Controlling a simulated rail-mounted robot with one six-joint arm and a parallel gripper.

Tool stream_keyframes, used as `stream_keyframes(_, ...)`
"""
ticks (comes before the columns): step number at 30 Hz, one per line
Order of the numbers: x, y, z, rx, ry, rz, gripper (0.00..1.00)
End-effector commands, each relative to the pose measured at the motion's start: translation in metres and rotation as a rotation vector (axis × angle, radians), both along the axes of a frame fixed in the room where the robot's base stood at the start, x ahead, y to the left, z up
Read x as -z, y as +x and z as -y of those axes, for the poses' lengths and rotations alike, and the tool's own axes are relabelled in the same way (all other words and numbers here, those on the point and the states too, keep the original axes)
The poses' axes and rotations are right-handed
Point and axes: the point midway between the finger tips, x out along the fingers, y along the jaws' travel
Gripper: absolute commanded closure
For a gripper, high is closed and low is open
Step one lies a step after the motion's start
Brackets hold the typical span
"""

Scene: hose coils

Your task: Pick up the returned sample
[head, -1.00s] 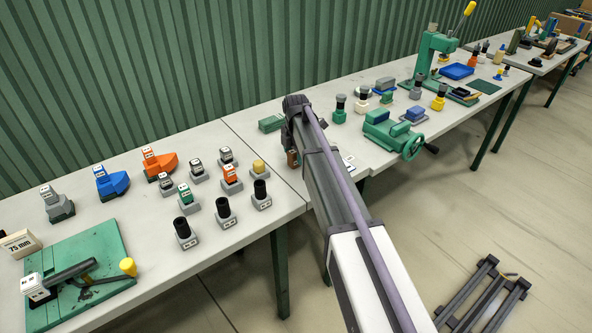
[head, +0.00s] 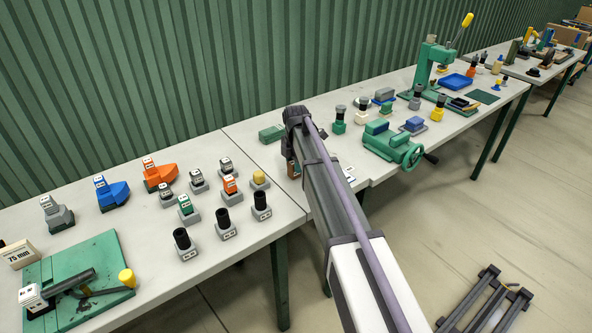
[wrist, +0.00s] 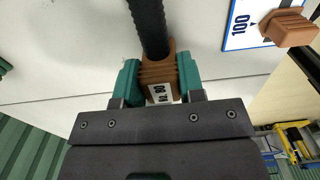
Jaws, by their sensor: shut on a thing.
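In the wrist view my gripper (wrist: 160,84) has its green fingers on both sides of a brown stepped block (wrist: 158,68), shut on it. The block has a white label, partly hidden, that seems to read "80". A black ribbed hose piece (wrist: 149,24) runs out of the block toward the top of the picture. I cannot tell whether the block is clear of the white table. In the head view the brown block (head: 292,168) shows only in part beside my arm; my fingers are hidden there. Nothing readable marks it as the returned sample.
A white plate marked "100" (wrist: 240,24) with a brown block (wrist: 289,27) lies close by. Left on the table (head: 253,238) stand several black, orange and coloured fittings. Right are a green vise (head: 392,146) and a green press (head: 427,72). A black frame (head: 488,300) lies on the floor.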

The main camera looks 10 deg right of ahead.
Motion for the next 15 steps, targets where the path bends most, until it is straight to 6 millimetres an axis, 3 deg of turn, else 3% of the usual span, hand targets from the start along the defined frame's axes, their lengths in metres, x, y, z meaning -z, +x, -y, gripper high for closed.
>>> stream_keyframes(5,-0.011,0.0,0.0,0.0,0.0,0.0,0.99)
stream_keyframes(15,-0.088,0.0,0.0,0.0,0.0,0.001,0.99)
